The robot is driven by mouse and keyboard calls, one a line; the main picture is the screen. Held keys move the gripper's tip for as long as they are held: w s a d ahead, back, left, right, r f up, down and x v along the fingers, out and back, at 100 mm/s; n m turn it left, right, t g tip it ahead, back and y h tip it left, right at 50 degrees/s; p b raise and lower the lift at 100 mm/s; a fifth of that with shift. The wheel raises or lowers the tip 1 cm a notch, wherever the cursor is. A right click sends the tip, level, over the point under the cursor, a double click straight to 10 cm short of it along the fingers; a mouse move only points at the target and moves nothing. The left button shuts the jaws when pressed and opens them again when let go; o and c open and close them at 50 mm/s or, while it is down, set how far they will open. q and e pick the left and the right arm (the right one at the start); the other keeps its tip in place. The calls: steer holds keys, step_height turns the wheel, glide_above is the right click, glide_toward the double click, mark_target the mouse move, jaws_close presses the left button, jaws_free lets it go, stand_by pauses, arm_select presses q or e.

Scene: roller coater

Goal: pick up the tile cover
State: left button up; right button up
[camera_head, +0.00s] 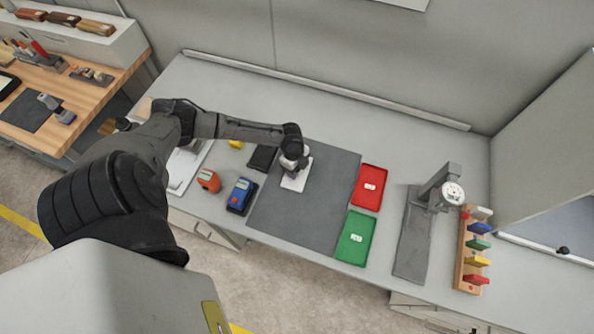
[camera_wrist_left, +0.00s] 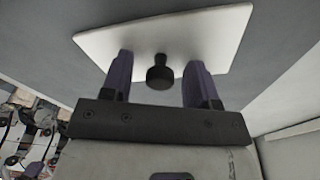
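The tile cover is a white square plate (camera_head: 295,184) on the dark grey mat (camera_head: 325,215) in the head view. In the left wrist view the white plate (camera_wrist_left: 205,45) has a black knob (camera_wrist_left: 160,74) standing from its middle. My left gripper (camera_head: 294,168) is over the plate and hides part of it. In the left wrist view its two purple fingers (camera_wrist_left: 159,82) stand apart on either side of the knob, with gaps visible on both sides. My right gripper is not in view.
A red tray (camera_head: 369,187) and a green tray (camera_head: 355,238) lie right of the mat. A blue device (camera_head: 241,195), an orange device (camera_head: 209,180) and a black block (camera_head: 263,158) are to its left. A dial gauge stand (camera_head: 418,230) and a wooden rack (camera_head: 470,250) stand further right.

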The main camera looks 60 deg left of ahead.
arm_select(q)
steer(key=c, duration=0.9)
steer(key=shift+c, duration=0.3)
steer(key=shift+r, duration=0.15)
